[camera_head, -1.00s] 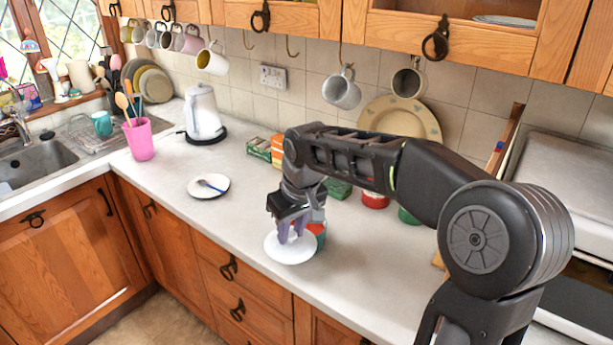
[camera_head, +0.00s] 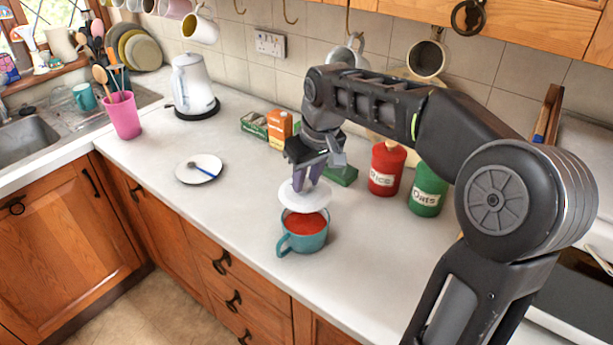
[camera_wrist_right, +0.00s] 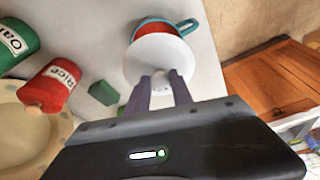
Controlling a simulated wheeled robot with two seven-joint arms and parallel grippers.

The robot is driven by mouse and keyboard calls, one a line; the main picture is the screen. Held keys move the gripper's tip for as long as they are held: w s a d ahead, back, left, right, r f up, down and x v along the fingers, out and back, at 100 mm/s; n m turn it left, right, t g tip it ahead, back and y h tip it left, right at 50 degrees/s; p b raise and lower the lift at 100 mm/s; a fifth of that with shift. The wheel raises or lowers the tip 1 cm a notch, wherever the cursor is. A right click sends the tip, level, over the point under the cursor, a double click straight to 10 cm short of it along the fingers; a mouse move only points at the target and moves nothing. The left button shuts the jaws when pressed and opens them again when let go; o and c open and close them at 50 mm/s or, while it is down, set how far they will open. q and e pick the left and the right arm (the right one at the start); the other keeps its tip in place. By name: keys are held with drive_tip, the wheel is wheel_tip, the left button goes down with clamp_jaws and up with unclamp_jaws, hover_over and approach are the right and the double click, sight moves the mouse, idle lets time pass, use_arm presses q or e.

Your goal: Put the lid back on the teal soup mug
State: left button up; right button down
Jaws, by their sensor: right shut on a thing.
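The teal soup mug (camera_head: 301,243) stands upright on the worktop, full of red soup (camera_head: 304,223), with its handle toward the front left. My right gripper (camera_head: 306,183) is shut on the white lid (camera_head: 305,200) by its top. The lid is apart from the mug, above it, and overlaps the back of the rim in the head view. In the right wrist view, the lid (camera_wrist_right: 160,57) hides much of the mug, and the mug's handle (camera_wrist_right: 189,25) shows beyond it. My left gripper is not in view.
A red Rice canister (camera_head: 384,170) and a green Oats canister (camera_head: 428,190) stand right of my gripper. A small green box (camera_head: 343,176) lies behind it. A white saucer with a spoon (camera_head: 198,169) is at the left. The worktop around the mug is mostly clear.

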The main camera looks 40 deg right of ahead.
sight(308, 194)
drive_tip(key=shift+f+b, duration=2.35)
drive_tip(key=shift+f, duration=0.75)
drive_tip(key=shift+f, duration=0.1)
drive_tip(key=c, duration=0.6)
unclamp_jaws()
drive_tip(key=shift+s+r+p, duration=0.1)
drive_tip(key=shift+r+p, duration=2.55)
drive_tip(key=shift+r, duration=0.85)
drive_tip(key=shift+c, duration=0.4)
